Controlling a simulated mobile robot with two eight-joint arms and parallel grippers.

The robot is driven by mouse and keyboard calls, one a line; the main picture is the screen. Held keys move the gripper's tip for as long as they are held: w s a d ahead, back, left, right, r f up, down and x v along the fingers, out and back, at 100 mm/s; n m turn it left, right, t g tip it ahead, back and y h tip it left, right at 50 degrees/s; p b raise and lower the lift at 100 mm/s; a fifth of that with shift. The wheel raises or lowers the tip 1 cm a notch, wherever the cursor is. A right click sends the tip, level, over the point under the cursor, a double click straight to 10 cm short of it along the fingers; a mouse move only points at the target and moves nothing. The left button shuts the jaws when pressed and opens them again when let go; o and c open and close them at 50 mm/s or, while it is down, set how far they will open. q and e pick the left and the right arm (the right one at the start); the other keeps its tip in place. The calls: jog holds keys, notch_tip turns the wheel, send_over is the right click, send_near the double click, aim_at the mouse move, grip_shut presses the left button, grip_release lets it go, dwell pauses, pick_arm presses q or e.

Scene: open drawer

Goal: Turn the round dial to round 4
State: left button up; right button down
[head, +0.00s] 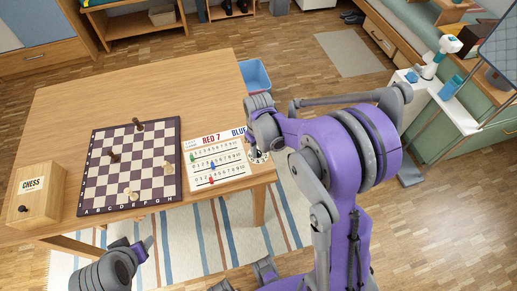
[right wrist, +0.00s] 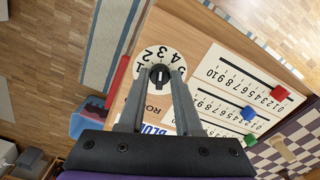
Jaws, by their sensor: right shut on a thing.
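The round dial (right wrist: 172,56) is a white disc with black numbers around a dark centre knob (right wrist: 160,76), on the scoreboard's end. In the right wrist view the numbers 2, 3 and 4 read clearly; others are partly covered by the fingers. My right gripper (right wrist: 160,80) is shut on the knob, one finger on each side. In the head view the dial (head: 258,156) shows only in part, below my right gripper and beside the "BLUE" lettering. My left gripper (head: 145,246) is at the lower left, clear of the table; its finger opening cannot be made out.
The white scoreboard (head: 229,169) has number rows with coloured markers and reads "RED 7". A chessboard (head: 107,185) with a few pieces lies left of it. A wooden chess box (head: 41,198) stands at the table's left. A blue bin (head: 256,76) is beyond the table.

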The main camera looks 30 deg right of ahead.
aim_at(258, 152)
jog(key=shift+m, duration=0.3)
jog(key=m+b, duration=0.1)
jog(key=m, duration=0.2)
jog(key=shift+f+b, duration=0.1)
jog(key=shift+b, duration=0.25)
jog(key=shift+a+m+b, duration=0.1)
jog(key=shift+m+b, duration=0.45)
jog(key=shift+m, duration=1.55)
jog(key=c, duration=0.6)
grip_release()
notch_tip(258, 152, up, 11)
jog(key=shift+p, duration=0.45)
